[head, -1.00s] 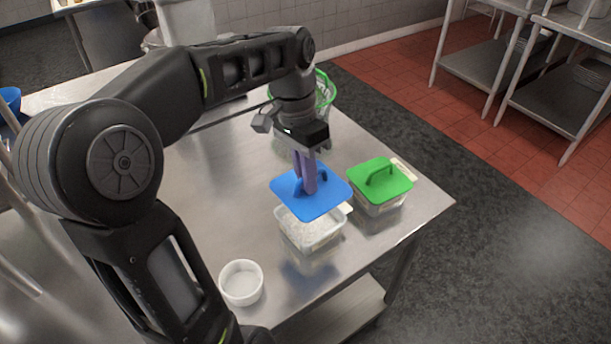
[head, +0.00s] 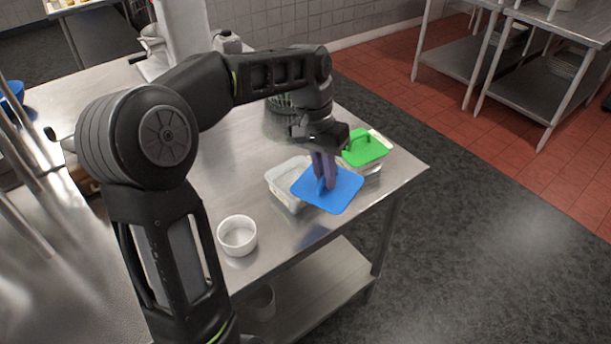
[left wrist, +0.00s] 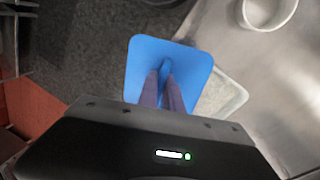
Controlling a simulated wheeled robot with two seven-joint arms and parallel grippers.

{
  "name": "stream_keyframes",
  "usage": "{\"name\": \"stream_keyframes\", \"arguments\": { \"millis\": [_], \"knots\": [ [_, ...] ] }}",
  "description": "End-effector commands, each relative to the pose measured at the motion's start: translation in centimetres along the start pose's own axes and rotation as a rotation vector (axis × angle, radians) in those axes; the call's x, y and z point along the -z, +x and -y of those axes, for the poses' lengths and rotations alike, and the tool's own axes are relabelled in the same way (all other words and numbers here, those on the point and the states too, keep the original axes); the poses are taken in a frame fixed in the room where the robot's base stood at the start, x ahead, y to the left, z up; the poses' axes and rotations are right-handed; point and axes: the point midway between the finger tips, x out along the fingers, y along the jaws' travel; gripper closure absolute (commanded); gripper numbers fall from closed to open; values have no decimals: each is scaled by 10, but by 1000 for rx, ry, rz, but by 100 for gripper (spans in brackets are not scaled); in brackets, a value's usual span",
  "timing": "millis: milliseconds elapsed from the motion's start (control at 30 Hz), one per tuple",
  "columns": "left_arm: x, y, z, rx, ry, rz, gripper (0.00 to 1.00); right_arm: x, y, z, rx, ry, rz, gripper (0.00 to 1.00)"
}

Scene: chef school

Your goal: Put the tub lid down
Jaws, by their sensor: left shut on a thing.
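The tub (left wrist: 222,93) shows open below and to the lid's right, with pale contents. My right gripper is in neither view.
A tub with a green lid (head: 364,146) stands behind the blue lid. A white bowl (head: 237,236) stands near the table's front edge; it also shows in the left wrist view (left wrist: 266,10). Bare steel table (head: 225,180) lies left of the tub.

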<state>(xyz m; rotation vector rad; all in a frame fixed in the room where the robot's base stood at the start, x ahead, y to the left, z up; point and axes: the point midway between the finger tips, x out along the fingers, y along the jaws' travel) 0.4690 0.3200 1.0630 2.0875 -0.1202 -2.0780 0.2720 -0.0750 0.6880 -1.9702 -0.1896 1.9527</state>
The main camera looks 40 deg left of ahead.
Motion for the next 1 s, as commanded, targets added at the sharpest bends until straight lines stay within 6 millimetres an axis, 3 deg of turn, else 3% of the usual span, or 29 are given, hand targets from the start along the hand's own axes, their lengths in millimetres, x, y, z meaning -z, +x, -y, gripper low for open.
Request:
{"name": "stream_keyframes", "arguments": {
  "millis": [200,433,600,1000],
  "knots": [
    [37,50,-40,-4,-15,1,100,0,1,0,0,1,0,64],
    [51,101,-93,-4,53,12,100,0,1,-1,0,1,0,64],
    [51,112,-106,-3,78,14,100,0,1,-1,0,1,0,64],
    [50,112,-105,-3,79,13,100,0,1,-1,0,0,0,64]
  ]
}}
